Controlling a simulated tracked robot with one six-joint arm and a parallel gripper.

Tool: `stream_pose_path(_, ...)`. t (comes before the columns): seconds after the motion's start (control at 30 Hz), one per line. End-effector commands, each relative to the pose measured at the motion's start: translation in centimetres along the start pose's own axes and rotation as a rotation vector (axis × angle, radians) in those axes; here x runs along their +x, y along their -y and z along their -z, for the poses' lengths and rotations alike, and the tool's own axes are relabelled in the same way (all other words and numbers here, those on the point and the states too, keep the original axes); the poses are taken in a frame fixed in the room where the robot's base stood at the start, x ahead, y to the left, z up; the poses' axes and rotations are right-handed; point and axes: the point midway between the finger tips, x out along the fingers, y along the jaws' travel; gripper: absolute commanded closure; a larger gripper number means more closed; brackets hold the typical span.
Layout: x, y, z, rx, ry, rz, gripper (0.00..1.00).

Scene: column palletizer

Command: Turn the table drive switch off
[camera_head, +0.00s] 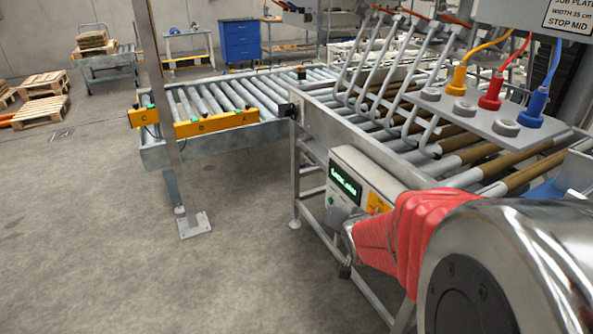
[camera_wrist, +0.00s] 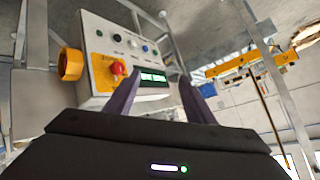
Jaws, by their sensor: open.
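A pale control box (camera_head: 360,190) is mounted on the side of the roller conveyor, and it also fills the upper left of the wrist view (camera_wrist: 98,50). In the wrist view a red knob (camera_wrist: 118,68) sits on a yellow plate (camera_wrist: 103,72) on its face, beside a lit green display (camera_wrist: 152,78). Labels are too small to read, so I cannot tell which control is the table drive switch or its setting. My gripper (camera_wrist: 160,76) is open and empty in front of the box, its left finger overlapping the face near the knob. In the head view my arm largely hides it.
Several small buttons (camera_wrist: 132,43) line the box face, and a yellow ring-shaped part (camera_wrist: 70,64) projects from its side. The roller conveyor (camera_head: 235,95) runs behind. A post (camera_head: 165,110) stands on the left. Yellow, red and blue connectors (camera_head: 490,92) sit above right.

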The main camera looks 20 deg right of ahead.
Motion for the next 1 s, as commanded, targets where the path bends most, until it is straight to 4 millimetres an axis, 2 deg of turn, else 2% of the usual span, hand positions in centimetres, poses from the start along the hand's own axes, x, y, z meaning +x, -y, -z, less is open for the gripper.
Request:
stream_pose_path(0.03,1.0,-1.2,0.1,0.045,-0.014,0.001,0.51)
stream_pose_path(0.2,3.7,-4.0,0.8,0.201,-0.074,0.045,0.51)
stream_pose_path(0.5,6.7,-8.9,0.9,0.502,-0.152,0.167,0.51)
stream_pose_path(0.8,7.4,-13.5,0.1,0.823,-0.205,0.326,0.51)
stream_pose_path(1.0,7.1,-14.8,-0.1,0.939,-0.222,0.394,0.51)
